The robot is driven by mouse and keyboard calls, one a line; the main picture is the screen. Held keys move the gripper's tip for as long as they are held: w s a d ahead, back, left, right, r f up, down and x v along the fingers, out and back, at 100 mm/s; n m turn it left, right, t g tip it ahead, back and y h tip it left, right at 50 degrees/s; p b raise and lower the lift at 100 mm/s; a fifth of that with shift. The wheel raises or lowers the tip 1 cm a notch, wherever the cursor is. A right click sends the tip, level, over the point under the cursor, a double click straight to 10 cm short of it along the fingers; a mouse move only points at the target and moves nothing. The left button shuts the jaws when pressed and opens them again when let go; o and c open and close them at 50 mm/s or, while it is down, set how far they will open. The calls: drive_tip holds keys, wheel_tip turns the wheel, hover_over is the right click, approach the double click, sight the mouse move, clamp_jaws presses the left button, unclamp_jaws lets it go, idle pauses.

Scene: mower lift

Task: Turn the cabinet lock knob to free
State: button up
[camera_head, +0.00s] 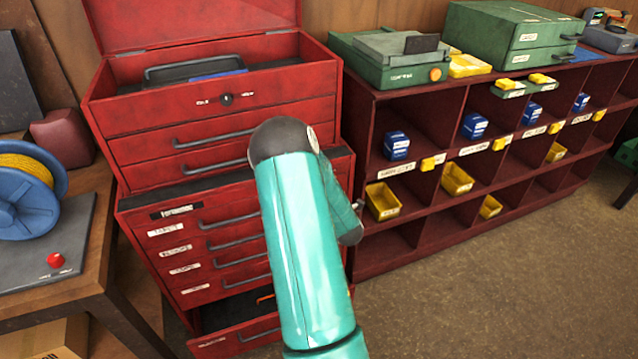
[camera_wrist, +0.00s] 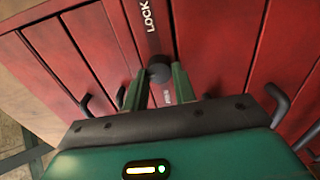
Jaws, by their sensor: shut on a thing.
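The red tool cabinet (camera_head: 205,235) stands at the left of the head view, with its drawer fronts beneath a red top chest. In the wrist view, a dark round knob (camera_wrist: 160,72) sits on a red strip between drawer fronts. A white LOCK label (camera_wrist: 148,15) lies above it in the picture, and a second small label (camera_wrist: 166,97) below it is too small to read surely. My gripper (camera_wrist: 155,82) has its two green fingers at either side of the knob, shut on it. In the head view my teal arm hides the gripper and this knob.
The top chest (camera_head: 215,110) has its lid up and another dark knob (camera_head: 226,99) on its front. A low drawer (camera_head: 240,325) stands open. Dark shelving (camera_head: 400,220) with bins is at right; a bench with a blue cable reel (camera_head: 28,195) is at left.

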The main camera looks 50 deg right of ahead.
drive_tip(key=o, duration=1)
drive_tip(key=v, duration=1.4)
drive_tip(key=shift+d, duration=0.1)
